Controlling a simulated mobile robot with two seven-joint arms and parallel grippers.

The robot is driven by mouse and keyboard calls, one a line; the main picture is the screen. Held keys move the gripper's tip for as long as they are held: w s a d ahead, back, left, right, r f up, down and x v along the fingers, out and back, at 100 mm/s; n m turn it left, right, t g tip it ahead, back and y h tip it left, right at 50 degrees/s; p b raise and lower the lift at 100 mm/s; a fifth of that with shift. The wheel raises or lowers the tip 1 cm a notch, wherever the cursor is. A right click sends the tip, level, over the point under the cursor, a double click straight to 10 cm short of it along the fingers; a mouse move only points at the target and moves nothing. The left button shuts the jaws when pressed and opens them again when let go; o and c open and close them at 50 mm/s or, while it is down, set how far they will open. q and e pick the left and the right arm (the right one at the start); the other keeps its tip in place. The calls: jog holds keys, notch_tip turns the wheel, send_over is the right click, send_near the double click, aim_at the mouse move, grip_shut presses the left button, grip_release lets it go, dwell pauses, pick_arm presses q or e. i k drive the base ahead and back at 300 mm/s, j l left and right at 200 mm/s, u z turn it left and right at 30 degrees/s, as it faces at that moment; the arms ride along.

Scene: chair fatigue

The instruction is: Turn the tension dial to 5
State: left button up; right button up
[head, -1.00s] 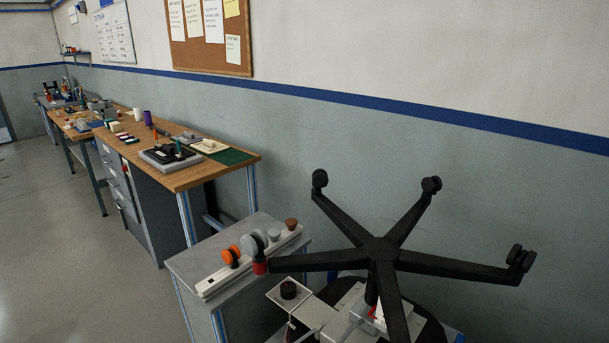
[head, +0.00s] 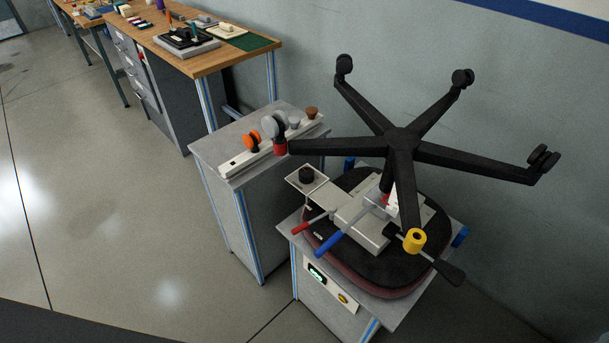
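An upside-down chair rests on a stand, with its black five-legged base (head: 402,140) on top and its dark seat (head: 375,270) below. On the pale mechanism (head: 362,215) under the seat, a black round knob (head: 307,174) stands on a square light plate at the left. A yellow knob (head: 415,240) shows at the front right of the mechanism. Neither shows a readable number, and I cannot tell which is the tension dial. A blue lever (head: 330,243) and a red lever (head: 308,223) point toward the front left. Neither of my grippers is in view.
A grey side table (head: 215,145) holds a white rack (head: 238,164) with orange, grey and brown wheels or knobs. The stand has a panel with a green display (head: 317,273). A wooden workbench (head: 205,62) stands behind. The floor at left is clear.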

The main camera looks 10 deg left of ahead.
aim_at(306, 174)
jog(key=j+z, duration=0.75)
jog(key=k+j+z, duration=0.1)
jog(key=j+z, duration=0.25)
jog(key=j, duration=0.15)
